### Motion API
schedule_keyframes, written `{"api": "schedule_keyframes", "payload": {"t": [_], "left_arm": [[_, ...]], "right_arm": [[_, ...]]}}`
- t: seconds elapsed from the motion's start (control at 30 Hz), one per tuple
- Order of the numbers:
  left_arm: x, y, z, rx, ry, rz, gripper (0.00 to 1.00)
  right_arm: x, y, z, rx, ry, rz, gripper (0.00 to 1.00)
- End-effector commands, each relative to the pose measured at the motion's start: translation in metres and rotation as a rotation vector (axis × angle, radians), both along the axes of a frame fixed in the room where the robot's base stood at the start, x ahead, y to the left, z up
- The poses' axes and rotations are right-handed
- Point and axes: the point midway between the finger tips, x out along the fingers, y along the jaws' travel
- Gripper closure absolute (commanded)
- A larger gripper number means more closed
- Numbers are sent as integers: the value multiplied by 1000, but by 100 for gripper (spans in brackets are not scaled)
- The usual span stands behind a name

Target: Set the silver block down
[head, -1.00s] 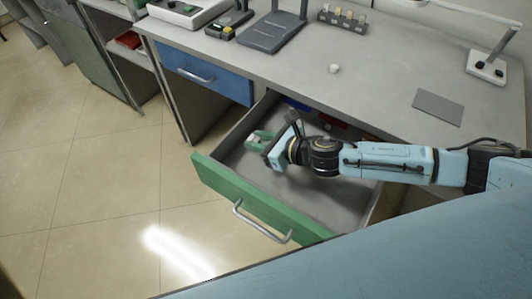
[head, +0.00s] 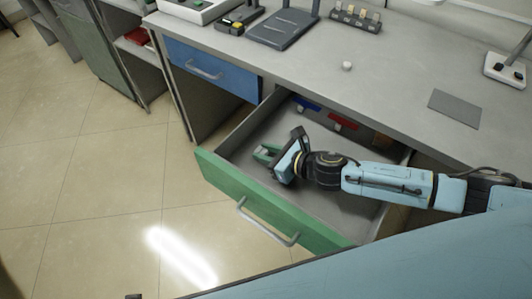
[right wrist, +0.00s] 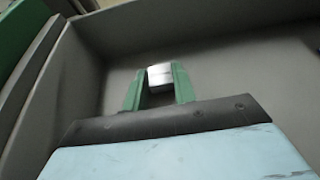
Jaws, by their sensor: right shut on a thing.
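The silver block (right wrist: 160,76) shows in the right wrist view between the green fingertips of my right gripper (right wrist: 158,86), which is shut on it. In the head view my right gripper (head: 266,153) is inside the open drawer with the green front (head: 270,205), near its left end. The block cannot be made out in the head view. Whether the block touches the drawer floor (head: 335,203) I cannot tell. My left gripper is not in view.
Blue (head: 307,103) and red (head: 343,121) items lie at the back of the drawer. The desk top (head: 385,75) above carries a small white object (head: 347,66), a grey plate (head: 455,107) and a rack (head: 355,17). A closed blue drawer (head: 210,69) is to the left.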

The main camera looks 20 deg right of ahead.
Motion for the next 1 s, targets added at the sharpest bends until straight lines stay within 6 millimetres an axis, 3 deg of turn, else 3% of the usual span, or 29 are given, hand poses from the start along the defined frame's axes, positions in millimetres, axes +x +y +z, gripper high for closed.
{"api": "schedule_keyframes", "payload": {"t": [0.37,0.4,0.53,0.93,1.0], "left_arm": [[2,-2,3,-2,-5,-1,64],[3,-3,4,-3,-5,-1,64],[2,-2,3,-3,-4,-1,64],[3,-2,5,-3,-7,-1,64],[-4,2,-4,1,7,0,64]], "right_arm": [[0,0,-2,1,0,0,99],[0,0,-2,1,1,0,69],[0,0,-2,1,1,0,52],[0,0,2,1,-1,0,51],[-8,-6,4,-1,2,0,51]]}}
